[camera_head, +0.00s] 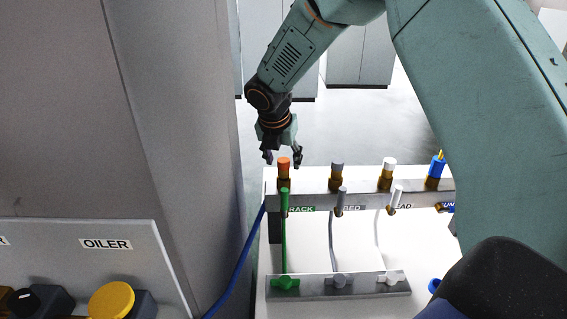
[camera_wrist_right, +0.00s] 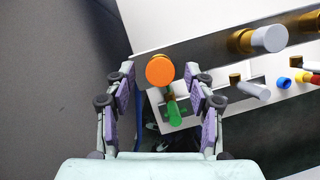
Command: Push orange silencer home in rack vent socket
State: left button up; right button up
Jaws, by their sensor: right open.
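In the right wrist view the orange silencer (camera_wrist_right: 160,70) shows from above as a round cap, ahead of and between the fingers. My right gripper (camera_head: 283,157) is open and empty, just above the silencer in the head view. In the right wrist view its fingers (camera_wrist_right: 164,88) are spread to both sides. Whether any finger touches the silencer cannot be told. My left gripper is not in view.
Grey (camera_head: 337,172), white (camera_head: 388,171) and blue (camera_head: 437,166) fittings stand along the rail to the right. A green lever (camera_head: 284,200) sits just in front of the RACK socket. A blue hose (camera_head: 239,262) runs at the left. A grey cabinet (camera_head: 180,130) and OILER panel (camera_head: 80,255) stand left.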

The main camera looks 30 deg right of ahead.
jog(key=v, duration=0.9)
jog(key=shift+r, duration=0.25)
jog(key=shift+s+a, duration=0.1)
jog(key=shift+s, duration=0.05)
